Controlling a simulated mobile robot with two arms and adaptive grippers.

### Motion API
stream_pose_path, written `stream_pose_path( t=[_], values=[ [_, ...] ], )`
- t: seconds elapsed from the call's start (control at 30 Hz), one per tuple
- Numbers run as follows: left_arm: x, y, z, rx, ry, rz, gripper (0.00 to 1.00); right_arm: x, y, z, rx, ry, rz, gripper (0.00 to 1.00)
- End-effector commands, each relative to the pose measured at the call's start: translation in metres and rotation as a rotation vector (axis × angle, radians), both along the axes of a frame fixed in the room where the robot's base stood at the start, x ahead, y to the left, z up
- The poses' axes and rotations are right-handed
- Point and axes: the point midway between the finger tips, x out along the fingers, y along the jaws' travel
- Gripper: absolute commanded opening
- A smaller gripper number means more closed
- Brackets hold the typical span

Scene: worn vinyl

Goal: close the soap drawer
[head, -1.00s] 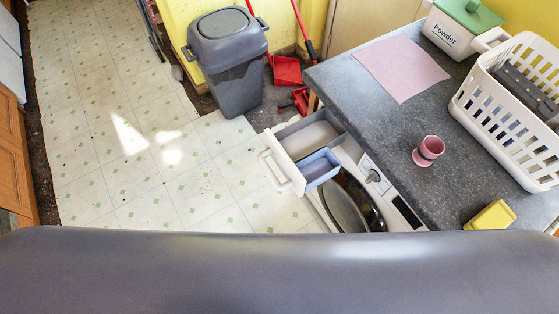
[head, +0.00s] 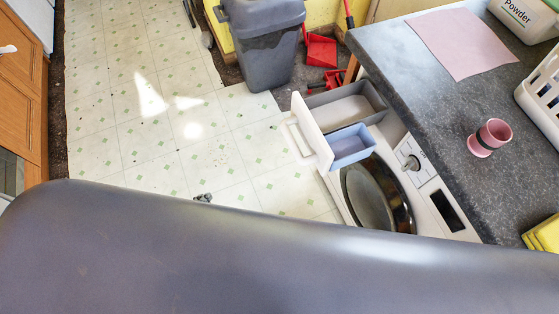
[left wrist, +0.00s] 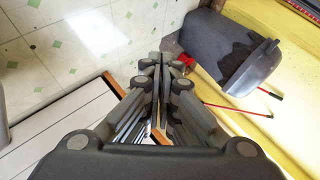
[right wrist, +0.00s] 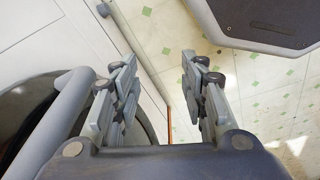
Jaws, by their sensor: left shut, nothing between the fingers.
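The soap drawer (head: 308,128) is pulled out of the white washing machine (head: 427,190) under the worktop. It has a white front, a grey tray and a blue compartment (head: 350,146). My left gripper (head: 203,197) shows only as a small tip over the floor, left of the drawer front and apart from it. In the left wrist view its fingers (left wrist: 160,62) are together with nothing between them. My right gripper (right wrist: 160,65) is open and empty in the right wrist view, near the machine's round door (right wrist: 20,115). It is hidden in the head view.
A grey worktop (head: 425,85) above the machine holds a pink cup (head: 488,138), a pink cloth (head: 462,42), a powder box (head: 525,18) and a white basket (head: 545,95). A grey bin (head: 262,45) and red dustpan (head: 321,48) stand behind. The tiled floor (head: 150,150) left is clear.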

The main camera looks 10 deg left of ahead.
Motion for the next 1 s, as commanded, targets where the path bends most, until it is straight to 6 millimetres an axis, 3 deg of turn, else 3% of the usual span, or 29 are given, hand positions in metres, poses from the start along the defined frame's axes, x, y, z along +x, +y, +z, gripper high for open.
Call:
stream_pose_path(
  t=[0.03, 0.2, 0.4, 0.57, 0.7, 0.83, 1.0],
  values=[
    [0.018, 0.004, 0.000, 0.070, -0.087, -0.080, 0.00, 0.013, 0.002, -0.011, 0.002, -0.015, -0.002, 0.40],
    [0.066, 0.001, 0.056, 0.354, -0.391, -0.352, 0.00, 0.045, 0.007, 0.003, 0.006, -0.044, -0.009, 0.40],
    [0.088, -0.025, 0.125, 0.733, -0.758, -0.637, 0.00, 0.067, 0.009, 0.028, 0.009, -0.078, -0.015, 0.40],
    [0.077, -0.060, 0.174, 1.058, -1.063, -0.831, 0.00, 0.072, 0.009, 0.052, 0.011, -0.104, -0.019, 0.40],
    [0.053, -0.092, 0.204, 1.316, -1.315, -0.955, 0.00, 0.068, 0.008, 0.075, 0.011, -0.124, -0.022, 0.40],
    [0.031, -0.114, 0.220, 1.486, -1.486, -1.021, 0.00, 0.062, 0.006, 0.092, 0.011, -0.137, -0.024, 0.40],
    [0.017, -0.127, 0.230, 1.582, -1.588, -1.050, 0.00, 0.057, 0.005, 0.104, 0.011, -0.142, -0.025, 0.40]
  ],
)
